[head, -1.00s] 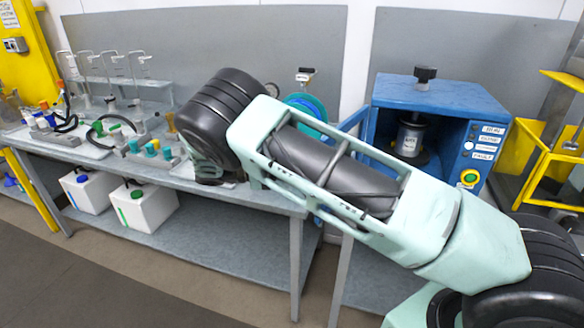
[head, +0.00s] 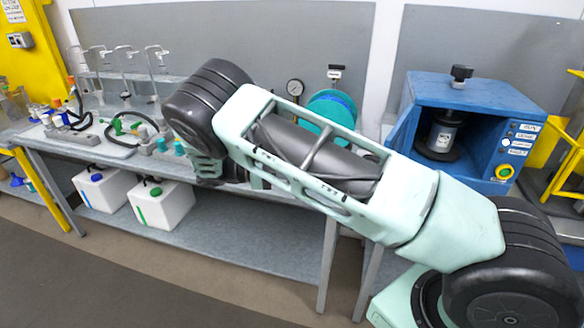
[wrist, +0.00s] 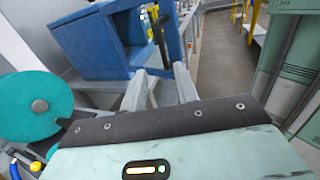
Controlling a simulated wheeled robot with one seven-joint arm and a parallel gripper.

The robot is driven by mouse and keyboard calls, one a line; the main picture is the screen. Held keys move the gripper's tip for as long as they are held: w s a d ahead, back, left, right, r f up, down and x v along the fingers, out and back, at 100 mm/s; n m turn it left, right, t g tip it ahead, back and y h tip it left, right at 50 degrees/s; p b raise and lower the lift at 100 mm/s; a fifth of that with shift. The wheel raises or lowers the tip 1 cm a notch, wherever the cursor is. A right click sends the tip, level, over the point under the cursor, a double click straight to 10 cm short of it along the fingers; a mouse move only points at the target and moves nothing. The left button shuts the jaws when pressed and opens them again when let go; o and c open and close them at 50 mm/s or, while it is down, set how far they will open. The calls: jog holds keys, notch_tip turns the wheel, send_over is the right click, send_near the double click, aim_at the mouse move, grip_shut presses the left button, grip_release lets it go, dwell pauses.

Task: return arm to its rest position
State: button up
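My arm (head: 310,160), mint green with black joints, is bent across the middle of the head view, in front of the bench. My gripper (wrist: 161,72) shows in the wrist view as two grey fingers standing apart, with nothing seen held between them. Beyond the fingers is the blue cabinet (wrist: 95,45). In the head view my gripper is hidden behind the arm.
The blue cabinet (head: 470,100) with a drum inside stands at the right. A teal disc (wrist: 35,105) is close to my gripper's left in the wrist view. The bench (head: 95,165) holds glassware; white containers (head: 160,205) sit below. The floor in front is clear.

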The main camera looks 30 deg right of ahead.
dwell(0.5)
jog(key=s+a+r+m+t+y+b, duration=0.1)
jog(key=s+a+t+y, duration=0.4)
jog(key=s+a, duration=0.6)
jog(key=s+a+r+m+t+y+b, duration=0.2)
jog(key=s+a+t+y+b, duration=0.2)
jog(key=s+a+y, duration=0.6)
jog(key=s+a, duration=0.1)
jog(key=s, duration=0.5)
jog(key=shift+s+m+t+y, duration=0.3)
jog(key=shift+s+m+t, duration=0.05)
jog(key=shift+m+t, duration=0.05)
